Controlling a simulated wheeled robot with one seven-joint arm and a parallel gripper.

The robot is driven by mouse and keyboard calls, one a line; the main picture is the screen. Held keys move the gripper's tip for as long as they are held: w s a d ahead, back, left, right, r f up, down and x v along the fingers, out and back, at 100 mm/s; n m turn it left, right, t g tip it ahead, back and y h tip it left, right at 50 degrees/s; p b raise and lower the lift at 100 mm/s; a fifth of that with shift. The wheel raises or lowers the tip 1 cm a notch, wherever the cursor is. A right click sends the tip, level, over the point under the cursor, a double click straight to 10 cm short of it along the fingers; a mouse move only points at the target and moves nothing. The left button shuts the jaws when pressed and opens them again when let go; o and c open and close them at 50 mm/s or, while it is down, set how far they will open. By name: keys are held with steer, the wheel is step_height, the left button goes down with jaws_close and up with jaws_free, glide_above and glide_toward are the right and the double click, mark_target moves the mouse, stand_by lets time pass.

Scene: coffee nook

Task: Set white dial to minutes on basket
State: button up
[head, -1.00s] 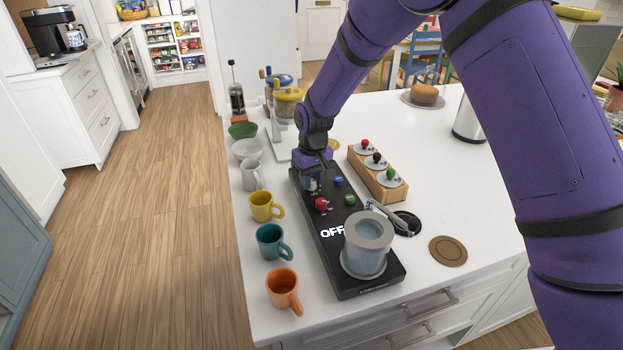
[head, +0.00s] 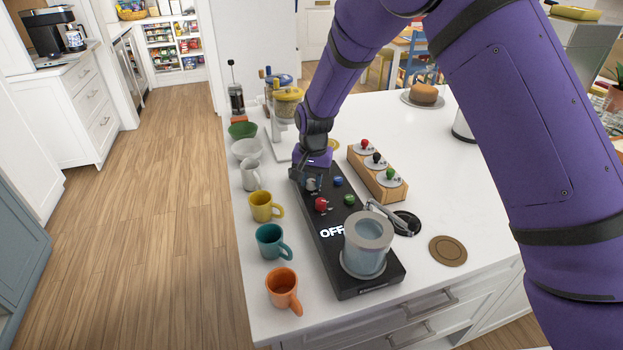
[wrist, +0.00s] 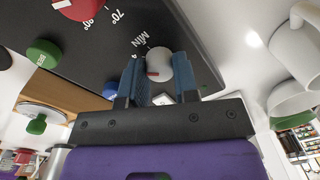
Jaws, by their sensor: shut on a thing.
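A white dial (wrist: 158,62) sits on the black control panel (wrist: 100,60), with "MIN" lettering beside it. A small red mark shows on the dial, facing the left finger in the wrist view. My gripper (wrist: 158,82) has its two blue fingers on either side of the dial and is shut on it. In the head view my gripper (head: 308,182) is at the far end of the panel, and the dial (head: 313,185) is partly hidden. I cannot make out a basket marking by the dial. The panel's display (head: 332,231) reads "OFF".
A red knob (head: 321,204), a green knob (head: 349,199) and a blue knob (head: 338,181) are close by on the panel. A clear container (head: 367,245) stands at its near end. Several mugs line the left counter edge. A wooden rack (head: 378,173) stands right of the panel.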

mark_target(313, 181)
stand_by(0.4)
steer(key=o, duration=0.9)
steer(key=shift+o, duration=0.2)
step_height(313, 181, up, 11)
steer(key=shift+d, duration=0.15)
steer(key=shift+f, duration=0.1)
